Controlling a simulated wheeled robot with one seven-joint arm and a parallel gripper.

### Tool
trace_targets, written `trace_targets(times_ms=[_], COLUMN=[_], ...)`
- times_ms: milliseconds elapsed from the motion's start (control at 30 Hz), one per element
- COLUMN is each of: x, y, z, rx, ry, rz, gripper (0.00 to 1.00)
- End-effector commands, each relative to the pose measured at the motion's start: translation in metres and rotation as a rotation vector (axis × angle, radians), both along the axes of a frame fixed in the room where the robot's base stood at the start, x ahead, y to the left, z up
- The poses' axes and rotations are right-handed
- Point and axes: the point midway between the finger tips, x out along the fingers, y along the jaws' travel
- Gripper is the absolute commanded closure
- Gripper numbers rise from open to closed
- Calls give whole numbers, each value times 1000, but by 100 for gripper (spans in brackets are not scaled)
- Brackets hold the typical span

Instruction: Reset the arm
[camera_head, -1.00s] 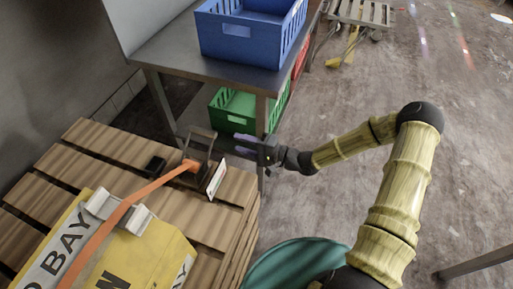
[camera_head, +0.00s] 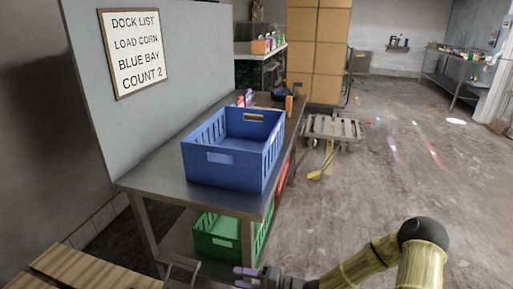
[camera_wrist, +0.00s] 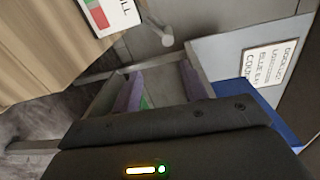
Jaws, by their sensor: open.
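My arm reaches in from the lower right of the head view, its yellow-green links ending at the bottom edge. Parts of my arm are cut off by the lower edge of the head view.
A steel table (camera_head: 150,188) holds a blue crate (camera_head: 225,170); a green crate (camera_head: 215,240) sits below. Wooden pallet slats (camera_head: 75,270) lie lower left. A dock list sign (camera_head: 135,52) hangs on a grey panel. Open floor (camera_head: 400,190) extends right, past a cart (camera_head: 332,128).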

Motion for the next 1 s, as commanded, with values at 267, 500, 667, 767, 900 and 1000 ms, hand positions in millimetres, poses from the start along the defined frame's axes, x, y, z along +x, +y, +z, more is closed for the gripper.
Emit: trace_targets(times_ms=[267, 500, 667, 767, 900, 1000], x=[4, 4, -2, -11, -29, -46], y=[-26, -81, -122, -145, -171, -186], z=[-30, -34, -16, 1, 30, 52], rx=[-451, -891, -1141, -1274, -1421, -1496], ry=[-90, -164, -183, -180, -159, -131], rz=[-6, 4, 14, 21, 30, 35], gripper=[57, 57, 57, 57, 57, 57])
